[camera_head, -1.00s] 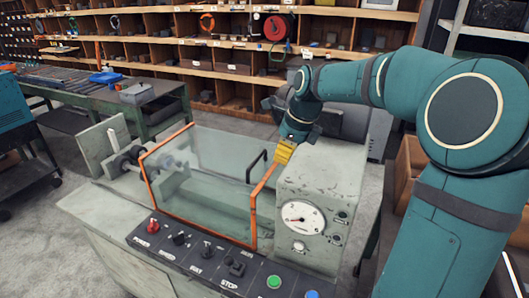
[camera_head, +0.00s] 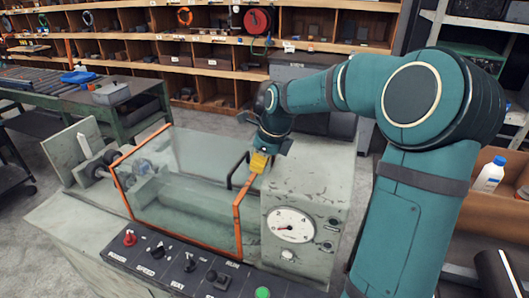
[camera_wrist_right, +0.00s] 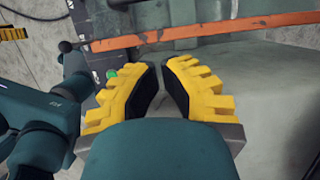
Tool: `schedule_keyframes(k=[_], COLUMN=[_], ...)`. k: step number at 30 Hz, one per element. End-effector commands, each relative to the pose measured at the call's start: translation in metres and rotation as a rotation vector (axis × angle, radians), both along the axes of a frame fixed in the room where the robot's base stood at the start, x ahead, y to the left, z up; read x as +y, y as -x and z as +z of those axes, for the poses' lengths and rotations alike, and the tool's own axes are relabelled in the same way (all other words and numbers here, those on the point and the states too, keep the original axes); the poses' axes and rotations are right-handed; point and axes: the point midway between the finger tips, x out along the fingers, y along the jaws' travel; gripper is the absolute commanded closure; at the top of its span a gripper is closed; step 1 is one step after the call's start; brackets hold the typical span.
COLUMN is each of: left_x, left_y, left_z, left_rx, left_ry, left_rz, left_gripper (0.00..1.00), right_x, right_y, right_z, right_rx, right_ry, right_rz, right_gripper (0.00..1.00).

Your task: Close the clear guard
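The clear guard (camera_head: 180,195) is a see-through panel with orange edge strips. It stands upright along the front of the grey machine, between the metal shaft parts (camera_head: 112,163) on the left and the gauge housing (camera_head: 305,190) on the right. My right gripper (camera_head: 259,163) points down beside the guard's right orange edge, at the housing's upper left corner. In the right wrist view its yellow fingers (camera_wrist_right: 160,75) almost meet at the tips with nothing between them. An orange strip (camera_wrist_right: 200,34) runs just beyond the tips; I cannot tell whether they touch it.
A black handle (camera_head: 237,170) rises behind the guard. A control panel (camera_head: 150,262) with knobs and a red button (camera_head: 130,238) runs along the machine's front. A cardboard box with a white bottle (camera_head: 489,174) stands at right. Shelves and a green bench are behind.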

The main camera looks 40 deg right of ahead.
Motion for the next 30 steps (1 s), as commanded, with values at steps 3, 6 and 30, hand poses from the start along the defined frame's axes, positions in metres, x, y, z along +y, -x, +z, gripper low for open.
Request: schedule_keyframes(k=[3,6,30], left_x=[0.0,0.0,0.0], left_y=[0.002,0.002,0.001], left_z=[-0.004,-0.004,-0.003], left_rx=[0.003,0.003,0.002], left_ry=[0.0,0.001,0.0], left_rz=[-0.002,-0.002,-0.002], left_gripper=[0.23,0.23,0.23], right_x=[0.004,0.012,0.018], right_y=[-0.008,-0.022,-0.04], right_z=[-0.021,-0.021,-0.023], right_rx=[0.001,0.0,-0.001], right_ry=[-0.002,-0.002,0.0], right_rz=[0.002,0.002,0.0], right_gripper=[1.0,1.0,1.0])
